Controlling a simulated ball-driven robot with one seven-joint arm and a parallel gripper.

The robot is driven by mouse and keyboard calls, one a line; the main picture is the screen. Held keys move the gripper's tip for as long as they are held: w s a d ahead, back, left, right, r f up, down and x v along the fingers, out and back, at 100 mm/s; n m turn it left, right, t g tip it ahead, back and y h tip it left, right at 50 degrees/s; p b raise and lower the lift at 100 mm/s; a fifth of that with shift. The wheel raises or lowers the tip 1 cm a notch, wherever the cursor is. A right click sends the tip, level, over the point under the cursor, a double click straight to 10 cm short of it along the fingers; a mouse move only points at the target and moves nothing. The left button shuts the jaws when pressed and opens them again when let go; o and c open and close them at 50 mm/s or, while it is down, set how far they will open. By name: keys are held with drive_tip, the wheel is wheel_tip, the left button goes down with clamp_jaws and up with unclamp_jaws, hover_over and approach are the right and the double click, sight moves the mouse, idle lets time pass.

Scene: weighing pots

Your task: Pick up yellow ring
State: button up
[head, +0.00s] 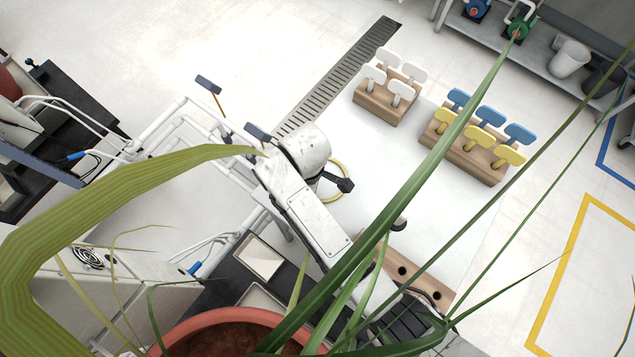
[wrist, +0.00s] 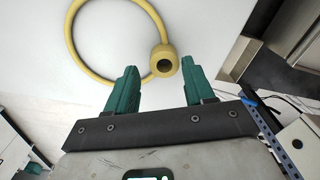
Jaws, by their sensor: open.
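The yellow ring (wrist: 163,52) is a thin round loop with a thick short collar that has a dark hole. In the wrist view it is at the top, over a white surface, and its upper edge is cut off by the frame. The collar shows just beyond the gap between the green fingers of my gripper (wrist: 160,83). The fingers are apart with nothing between them. In the head view the yellow ring (head: 332,200) shows only in part behind my white arm, on the white table. My fingers cannot be made out clearly there.
A wooden block with white pegs (head: 390,102) and one with blue and yellow pegs (head: 470,158) stand on the white table (head: 425,215). A wooden block with dark holes (head: 425,280) is at its near side. A potted plant (head: 235,325) partly blocks the head view.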

wheel_tip(320, 180, down, 2)
drive_tip(key=c, duration=0.8)
wheel_tip(320, 180, up, 10)
drive_tip(key=shift+r, duration=0.1)
drive_tip(key=shift+c, duration=0.2)
idle(0.3)
drive_tip(key=shift+w, duration=0.1)
